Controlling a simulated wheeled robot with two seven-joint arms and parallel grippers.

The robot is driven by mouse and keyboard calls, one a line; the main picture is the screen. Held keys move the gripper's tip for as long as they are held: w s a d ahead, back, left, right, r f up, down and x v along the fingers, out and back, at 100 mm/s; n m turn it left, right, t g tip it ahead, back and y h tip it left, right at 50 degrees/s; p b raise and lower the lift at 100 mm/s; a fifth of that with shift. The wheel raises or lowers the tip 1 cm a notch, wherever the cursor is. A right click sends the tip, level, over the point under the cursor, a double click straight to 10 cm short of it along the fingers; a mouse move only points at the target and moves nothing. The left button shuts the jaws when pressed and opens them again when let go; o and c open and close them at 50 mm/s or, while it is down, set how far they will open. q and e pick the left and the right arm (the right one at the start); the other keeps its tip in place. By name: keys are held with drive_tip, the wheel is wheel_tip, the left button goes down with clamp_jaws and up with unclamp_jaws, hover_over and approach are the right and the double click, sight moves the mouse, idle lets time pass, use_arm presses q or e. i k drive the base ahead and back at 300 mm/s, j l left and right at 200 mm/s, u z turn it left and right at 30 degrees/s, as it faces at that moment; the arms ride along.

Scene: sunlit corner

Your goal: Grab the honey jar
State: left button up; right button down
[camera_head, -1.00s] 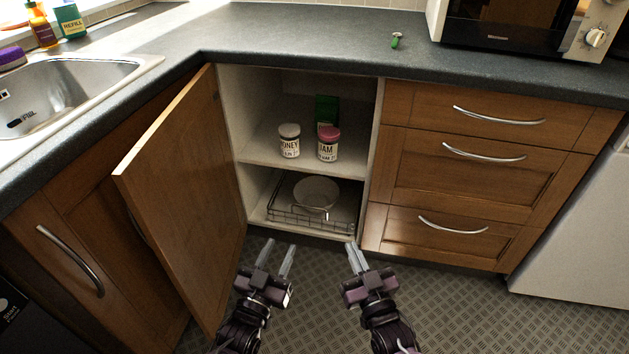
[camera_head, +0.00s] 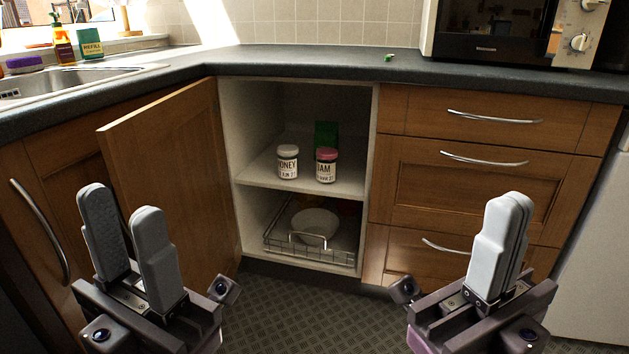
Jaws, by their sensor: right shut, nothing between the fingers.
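The honey jar (camera_head: 288,163) has a white lid and a label reading "ONEY". It stands upright on the middle shelf (camera_head: 265,176) of the open cabinet. A jam jar (camera_head: 326,166) with a pink lid stands just to its right. My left gripper (camera_head: 127,235) is open and empty, in front of the open cabinet door, left of and nearer than the jar. My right gripper (camera_head: 501,240) is shut and empty, in front of the drawers. Neither gripper touches a jar.
The cabinet door (camera_head: 175,180) stands open on the left. A green box (camera_head: 326,134) stands behind the jam jar. A wire rack (camera_head: 285,245) with a white dish (camera_head: 315,224) sits below. Drawers (camera_head: 450,190) flank the right. The floor in front is clear.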

sight(288, 166)
drive_tip(key=i+l+u, duration=0.1)
drive_tip(key=i+l, duration=0.15)
drive_tip(key=i, duration=0.2)
drive_tip(key=i+l, duration=0.25)
drive_tip(key=i, duration=0.25)
drive_tip(key=j+u, duration=0.05)
